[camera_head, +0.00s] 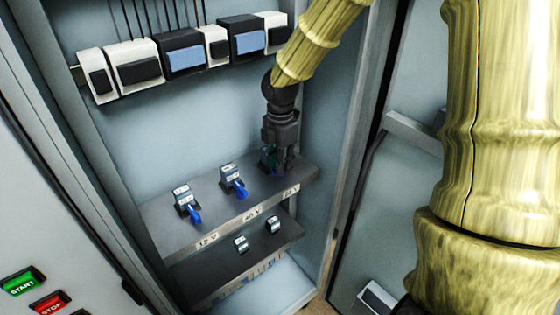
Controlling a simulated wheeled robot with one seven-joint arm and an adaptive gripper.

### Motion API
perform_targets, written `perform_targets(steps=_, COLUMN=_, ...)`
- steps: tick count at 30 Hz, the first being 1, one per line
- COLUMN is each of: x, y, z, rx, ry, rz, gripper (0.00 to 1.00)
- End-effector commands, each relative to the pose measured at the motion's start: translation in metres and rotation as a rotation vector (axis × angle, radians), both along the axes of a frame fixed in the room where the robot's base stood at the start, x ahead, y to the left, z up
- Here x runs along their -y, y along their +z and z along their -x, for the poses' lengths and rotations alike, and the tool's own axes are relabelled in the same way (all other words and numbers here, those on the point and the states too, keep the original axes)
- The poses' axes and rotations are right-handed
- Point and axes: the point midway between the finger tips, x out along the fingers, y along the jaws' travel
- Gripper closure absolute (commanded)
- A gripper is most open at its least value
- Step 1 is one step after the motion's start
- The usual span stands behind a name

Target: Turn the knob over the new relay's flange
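Relays stand in a row on the upper grey shelf (213,214) inside the cabinet. The left relay (182,194) and the middle relay (231,172) each have a blue knob at the front, the left knob (194,214) and the middle knob (241,191). My dark gripper (279,164) points down at the right end of the shelf, over the position by the right label. A small dark greenish-blue part (267,158) shows beside its fingers. The fingers largely hide that spot, so I cannot tell whether they are shut on a knob or the relay.
Two small relays (241,243) (273,224) sit on the lower shelf (222,263). Black, white and blue modules (184,55) line a rail above. The cabinet's right frame (350,150) is close to my arm. A panel with START and STOP buttons (22,284) is at left.

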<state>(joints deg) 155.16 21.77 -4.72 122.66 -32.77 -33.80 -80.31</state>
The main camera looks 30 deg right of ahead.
Motion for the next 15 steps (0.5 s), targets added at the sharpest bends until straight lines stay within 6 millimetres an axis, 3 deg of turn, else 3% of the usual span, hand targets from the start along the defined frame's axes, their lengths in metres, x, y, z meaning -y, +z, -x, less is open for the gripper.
perform_targets(steps=9, x=-0.0002, y=-0.0017, z=0.0001, rx=0.0, ry=0.0, rz=0.0, gripper=0.8)
perform_targets(steps=12, x=-0.0002, y=-0.0017, z=0.0001, rx=0.0, ry=0.0, rz=0.0, gripper=0.99)
perform_targets(steps=15, x=-0.0002, y=-0.0016, z=0.0001, rx=0.0, ry=0.0, rz=0.0, gripper=1.0)
